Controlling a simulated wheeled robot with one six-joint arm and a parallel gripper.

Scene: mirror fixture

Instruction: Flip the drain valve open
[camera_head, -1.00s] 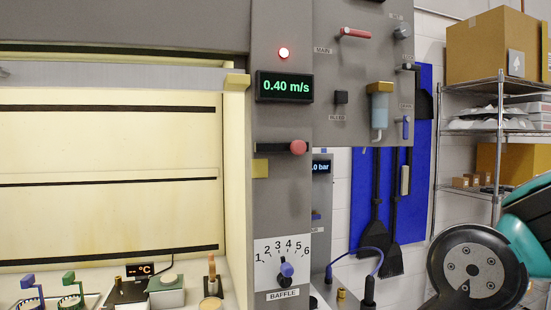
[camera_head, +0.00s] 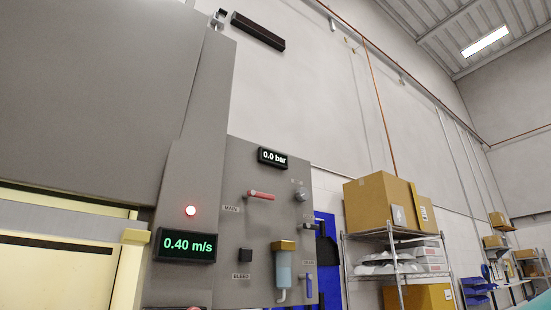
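The drain valve (camera_head: 308,286) is a small blue handle on the grey panel (camera_head: 240,180), low at its right edge. It hangs roughly upright under a small label too blurred to read surely. To its left is a filter bowl (camera_head: 284,268) with a brass-coloured cap and a bent pale pipe below. My gripper is not in view.
The panel also has a red MAIN lever (camera_head: 261,195), a black BLEED knob (camera_head: 246,255), a grey knob (camera_head: 300,195) and a 0.0 bar display (camera_head: 273,157). A 0.40 m/s display (camera_head: 187,245) is at left. A shelf with boxes (camera_head: 382,202) stands right.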

